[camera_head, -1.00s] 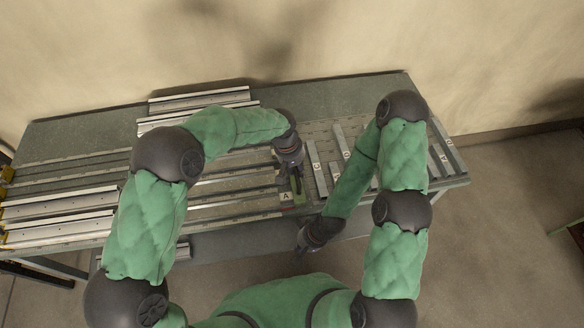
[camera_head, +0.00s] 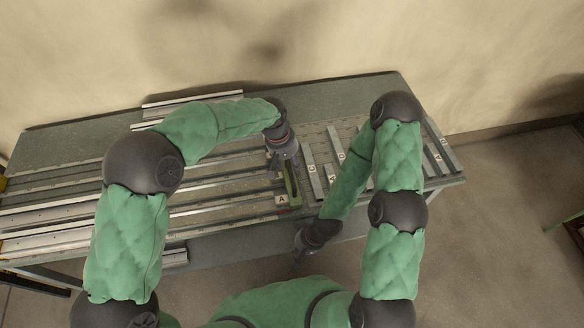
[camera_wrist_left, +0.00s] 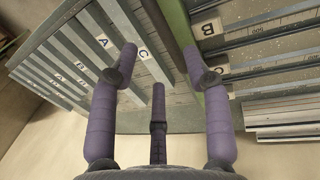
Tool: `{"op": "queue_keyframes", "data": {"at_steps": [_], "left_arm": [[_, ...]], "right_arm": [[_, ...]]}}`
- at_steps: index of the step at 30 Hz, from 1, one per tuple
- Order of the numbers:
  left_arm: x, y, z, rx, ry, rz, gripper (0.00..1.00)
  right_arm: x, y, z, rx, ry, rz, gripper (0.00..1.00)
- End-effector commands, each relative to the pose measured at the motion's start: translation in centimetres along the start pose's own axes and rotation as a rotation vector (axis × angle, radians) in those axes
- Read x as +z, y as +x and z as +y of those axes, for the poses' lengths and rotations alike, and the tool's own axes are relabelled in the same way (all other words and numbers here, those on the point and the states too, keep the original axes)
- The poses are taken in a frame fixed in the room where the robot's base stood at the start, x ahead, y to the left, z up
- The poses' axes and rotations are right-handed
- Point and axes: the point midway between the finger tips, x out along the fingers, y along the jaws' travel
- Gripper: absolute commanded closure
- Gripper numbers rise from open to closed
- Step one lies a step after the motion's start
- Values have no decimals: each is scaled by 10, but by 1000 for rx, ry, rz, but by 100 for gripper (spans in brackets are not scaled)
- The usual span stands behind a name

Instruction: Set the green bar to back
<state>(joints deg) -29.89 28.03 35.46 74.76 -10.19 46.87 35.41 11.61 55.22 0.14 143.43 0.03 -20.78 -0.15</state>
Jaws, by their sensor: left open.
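The green bar (camera_head: 291,187) lies on the bench near its front edge, just right of a tag marked A in the head view. In the left wrist view the green bar (camera_wrist_left: 176,22) runs down from the top edge and passes behind one finger, which hides part of it. My left gripper (camera_wrist_left: 158,62) is open, with its fingers spread above the bars. In the head view my left gripper (camera_head: 287,166) is over the far end of the green bar; contact cannot be told. My right gripper (camera_head: 297,259) hangs low in front of the bench, its fingers too small to read.
Several grey bars with letter tags (camera_head: 313,180) lie to the right, partly behind my right arm. Long metal rails (camera_head: 225,190) cover the left of the bench (camera_head: 330,92). Pale profiles (camera_head: 192,102) lie at the back. The bench's back strip at right is clear.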

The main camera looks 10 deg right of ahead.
Motion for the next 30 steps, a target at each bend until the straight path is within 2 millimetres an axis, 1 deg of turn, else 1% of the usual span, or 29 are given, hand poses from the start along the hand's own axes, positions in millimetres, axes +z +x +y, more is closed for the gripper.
{"op": "queue_keyframes", "data": {"at_steps": [1, 6, 9, 12, 17, 30], "left_arm": [[0, -12, 0, 2, 0, 2, 51], [0, -41, 1, 1, 0, 1, 51], [0, -54, 2, 1, 1, 1, 51], [1, -61, 1, 0, 1, -1, 51], [1, -66, 1, 0, 1, -1, 51], [1, -66, 1, 0, 1, -1, 51]], "right_arm": [[0, 0, 0, 0, 0, 0, 100], [0, 0, 0, 0, 0, 0, 100], [0, 0, 0, 0, 0, 0, 100], [0, 0, 0, 0, 0, 0, 100], [0, 0, 0, 0, 0, 0, 100], [0, 0, 0, 0, 0, 0, 100]]}}
